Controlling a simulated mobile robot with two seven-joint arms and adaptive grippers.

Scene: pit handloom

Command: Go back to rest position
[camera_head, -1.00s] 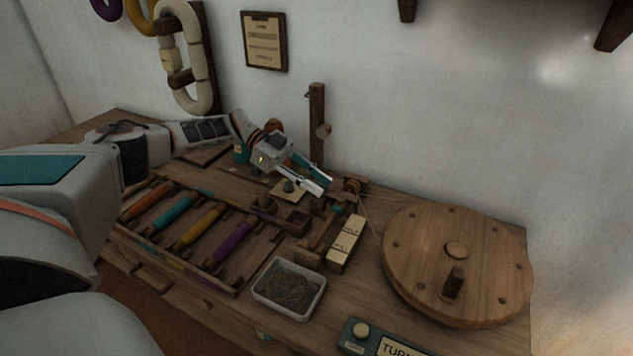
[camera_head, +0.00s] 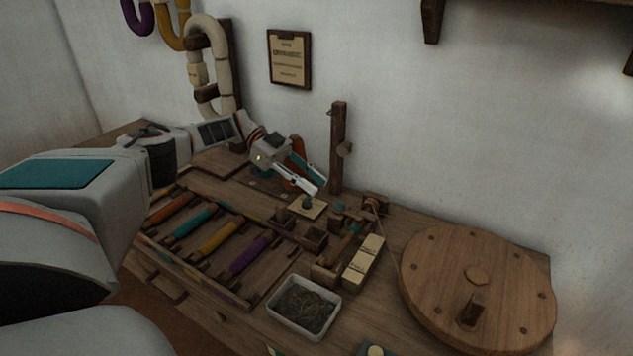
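My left arm comes in from the left over the wooden bench (camera_head: 222,318). Its gripper (camera_head: 318,186) is near the upright wooden post (camera_head: 337,148) at the back of the bench. The two fingers are spread apart with nothing seen between them, one pale and one teal-sided. A small pale plate with a dark knob (camera_head: 308,206) lies just below the fingertips. My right gripper is not in view.
A rack of colored bobbins (camera_head: 192,222) lies front left. A white tray of dark fibers (camera_head: 304,307) and labeled pale blocks (camera_head: 364,261) sit mid-bench. A large round wooden wheel (camera_head: 430,275) fills the right. A plaque (camera_head: 289,60) hangs on the wall.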

